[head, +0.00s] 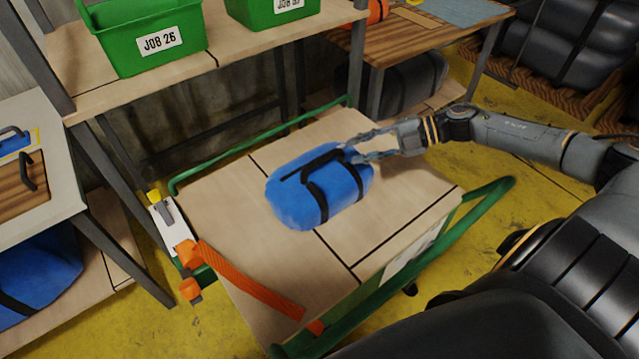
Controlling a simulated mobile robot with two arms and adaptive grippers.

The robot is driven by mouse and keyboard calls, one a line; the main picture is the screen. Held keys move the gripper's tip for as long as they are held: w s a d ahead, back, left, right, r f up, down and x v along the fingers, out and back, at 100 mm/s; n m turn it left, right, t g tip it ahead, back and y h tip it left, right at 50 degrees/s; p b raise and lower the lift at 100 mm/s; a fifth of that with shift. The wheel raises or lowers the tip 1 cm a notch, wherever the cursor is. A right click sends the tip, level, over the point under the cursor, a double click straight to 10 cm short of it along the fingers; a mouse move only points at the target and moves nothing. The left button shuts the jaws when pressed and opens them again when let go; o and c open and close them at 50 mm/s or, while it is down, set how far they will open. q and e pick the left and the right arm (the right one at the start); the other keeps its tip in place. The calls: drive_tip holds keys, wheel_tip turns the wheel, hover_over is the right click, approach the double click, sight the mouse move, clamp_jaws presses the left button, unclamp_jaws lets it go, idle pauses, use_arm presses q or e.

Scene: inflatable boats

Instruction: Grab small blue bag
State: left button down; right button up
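The small blue bag (296,202) lies on its side on the wooden deck of a green-railed cart (240,240). It has dark straps around it and a dark handle strap along its top. My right gripper (349,150) reaches in from the right, at the bag's upper right end. Its two fingers are spread apart, with the end of the bag's dark strap close to or between the tips. I cannot tell whether they touch it. My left gripper is not in view.
An orange strap (250,280) lies over the cart's front left. Green bins (150,40) stand on a shelf behind. A larger blue bag (38,275) sits on a low shelf at left. The green rail (440,255) edges the cart's right side.

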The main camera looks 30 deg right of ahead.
sight(328, 155)
drive_tip(key=x, duration=0.5)
drive_tip(key=shift+w+r, duration=0.1)
drive_tip(key=shift+r, duration=0.1)
drive_tip(key=shift+p+x, duration=0.65)
drive_tip(key=shift+x, duration=1.45)
drive_tip(key=shift+d+f, duration=0.1)
drive_tip(key=shift+f, duration=0.05)
drive_tip(key=shift+c, duration=0.2)
clamp_jaws()
drive_tip(key=shift+w+r, duration=0.15)
drive_tip(key=shift+r, duration=0.05)
